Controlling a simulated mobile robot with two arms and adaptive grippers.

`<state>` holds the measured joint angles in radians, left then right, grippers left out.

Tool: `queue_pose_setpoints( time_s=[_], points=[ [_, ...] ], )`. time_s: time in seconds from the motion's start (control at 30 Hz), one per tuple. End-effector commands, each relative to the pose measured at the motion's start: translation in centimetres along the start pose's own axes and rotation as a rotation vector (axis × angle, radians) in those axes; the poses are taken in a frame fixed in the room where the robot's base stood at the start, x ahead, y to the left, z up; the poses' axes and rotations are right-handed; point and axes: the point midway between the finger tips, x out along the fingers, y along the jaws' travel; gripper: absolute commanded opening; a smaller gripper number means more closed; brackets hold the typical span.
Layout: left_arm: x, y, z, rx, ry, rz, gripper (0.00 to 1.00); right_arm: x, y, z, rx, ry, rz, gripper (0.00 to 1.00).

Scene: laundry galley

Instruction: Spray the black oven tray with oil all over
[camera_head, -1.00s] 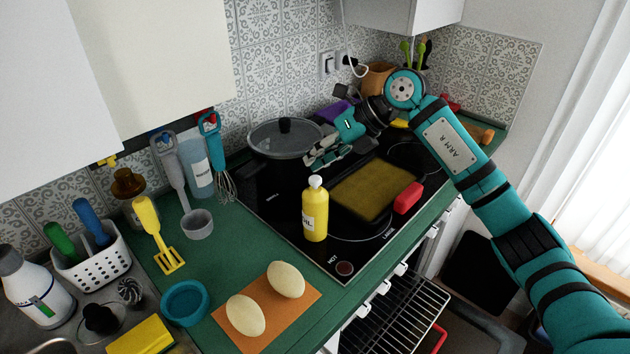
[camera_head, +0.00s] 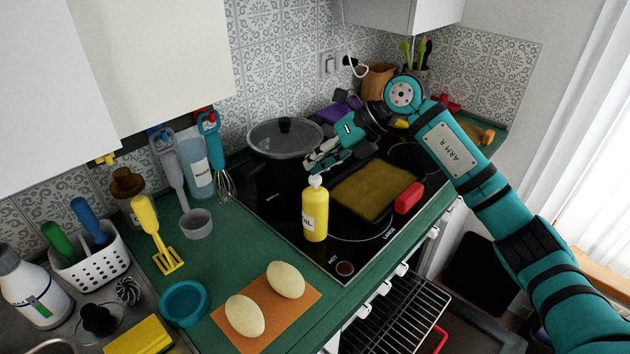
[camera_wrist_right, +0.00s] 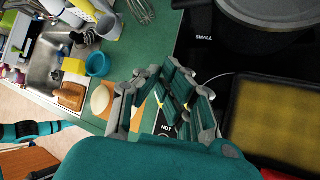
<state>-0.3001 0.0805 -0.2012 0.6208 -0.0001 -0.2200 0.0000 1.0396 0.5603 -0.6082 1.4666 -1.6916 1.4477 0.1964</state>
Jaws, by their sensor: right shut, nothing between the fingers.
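The black oven tray (camera_head: 349,208) lies on the hob, its inside covered in a mottled golden yellow. It also shows in the right wrist view (camera_wrist_right: 234,128). A red grip (camera_head: 409,198) sits at its right edge. The yellow oil bottle (camera_head: 315,212) with a white cap stands upright on the hob, just left of the tray. My right gripper (camera_head: 312,166) is shut and empty, behind the bottle and above the hob, near the pot. In the right wrist view its fingers (camera_wrist_right: 182,104) hide the bottle. My left gripper is not in view.
A lidded pot (camera_head: 285,150) stands on the hob's back left. An orange board (camera_head: 297,309) with two pale oval pieces and a blue bowl (camera_head: 184,302) are on the green counter. The open oven rack (camera_head: 405,315) is below the counter front.

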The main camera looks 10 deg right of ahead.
Motion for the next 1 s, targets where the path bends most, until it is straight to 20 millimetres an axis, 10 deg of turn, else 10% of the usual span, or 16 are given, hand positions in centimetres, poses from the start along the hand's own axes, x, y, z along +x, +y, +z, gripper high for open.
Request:
queue_pose_setpoints(
  time_s=[1.0],
  points=[
    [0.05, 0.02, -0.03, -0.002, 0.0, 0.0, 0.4, 0.19, -0.14, -0.17, 0.0, 0.002, -0.001, 0.0]
  ],
)
